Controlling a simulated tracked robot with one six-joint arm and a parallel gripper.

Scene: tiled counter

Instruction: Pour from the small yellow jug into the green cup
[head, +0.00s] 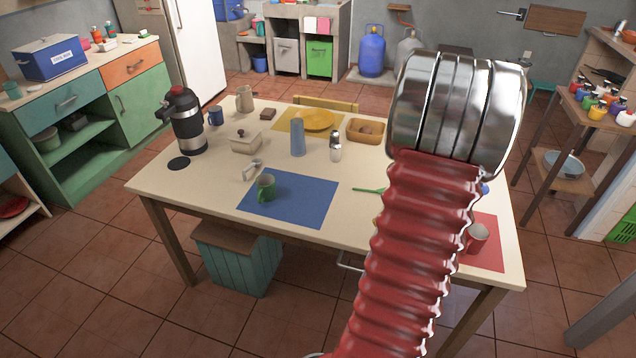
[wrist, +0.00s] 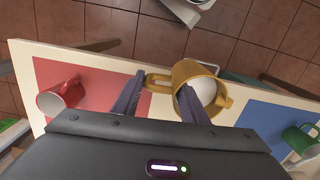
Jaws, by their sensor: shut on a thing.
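The green cup (head: 266,188) stands upright on the blue mat (head: 310,196) in the head view. It also shows at the right edge of the wrist view (wrist: 300,139). The small yellow jug (wrist: 189,72) is in the wrist view, between the red and blue mats, with a whitish round area inside its mouth. My gripper (wrist: 161,83) is shut on the jug's handle, one finger on each side of it. The jug and gripper are almost wholly hidden behind my arm in the head view. I cannot tell whether the jug touches the table.
A red mug (head: 477,238) stands on the red mat (head: 490,256) at the right. A green utensil (head: 368,191) lies beside the blue mat.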

